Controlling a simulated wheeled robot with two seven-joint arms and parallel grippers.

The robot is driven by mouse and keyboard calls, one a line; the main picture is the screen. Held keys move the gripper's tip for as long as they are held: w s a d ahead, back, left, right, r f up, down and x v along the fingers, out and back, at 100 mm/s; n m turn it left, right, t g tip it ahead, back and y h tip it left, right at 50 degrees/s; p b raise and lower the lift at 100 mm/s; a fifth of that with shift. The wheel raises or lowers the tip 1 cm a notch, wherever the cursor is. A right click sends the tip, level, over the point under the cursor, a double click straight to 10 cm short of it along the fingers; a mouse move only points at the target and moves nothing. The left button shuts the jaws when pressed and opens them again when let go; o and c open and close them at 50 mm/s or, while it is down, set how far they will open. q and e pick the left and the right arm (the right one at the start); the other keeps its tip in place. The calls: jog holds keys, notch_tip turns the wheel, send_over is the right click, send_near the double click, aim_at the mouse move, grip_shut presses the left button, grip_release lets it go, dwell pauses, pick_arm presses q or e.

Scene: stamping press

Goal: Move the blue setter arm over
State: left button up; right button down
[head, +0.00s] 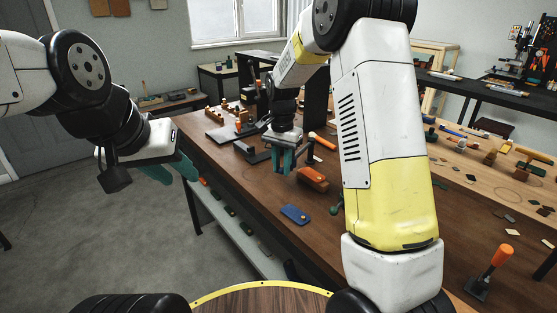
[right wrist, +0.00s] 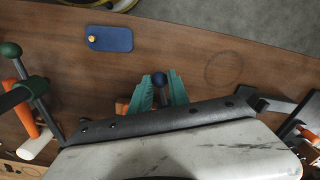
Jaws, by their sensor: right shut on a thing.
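My right gripper (head: 283,161) is low over the brown workbench, its green fingers pointing down. In the right wrist view its fingertips (right wrist: 159,90) are shut around a thin arm with a dark blue ball knob (right wrist: 159,78), which I take as the blue setter arm. The knob shows just beyond the fingertips; the rest of the arm is hidden by my fingers and gripper body. In the head view I cannot make out the held arm. My left gripper (head: 172,170) is open and empty, off the bench's left edge.
A green-knobbed lever (right wrist: 35,88) stands at left in the wrist view. Dark metal fixtures (head: 250,150) stand beyond. Bare bench lies around the blue case.

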jog(key=shift+a, duration=0.15)
jog(key=w+a, duration=0.4)
jog(key=shift+w+a, duration=0.25)
jog(key=shift+w, duration=0.05)
dwell(0.3)
jog(key=shift+w+a, duration=0.45)
jog(key=shift+w, duration=0.35)
jog(key=shift+w+a, duration=0.5)
jog(key=shift+w, duration=0.35)
jog(key=shift+w+a, duration=0.45)
jog(key=shift+w, duration=0.35)
jog(key=c, duration=2.2)
grip_release()
jog(key=shift+r, duration=0.1)
jog(key=c, duration=1.1)
grip_release()
jog(key=shift+w, duration=0.15)
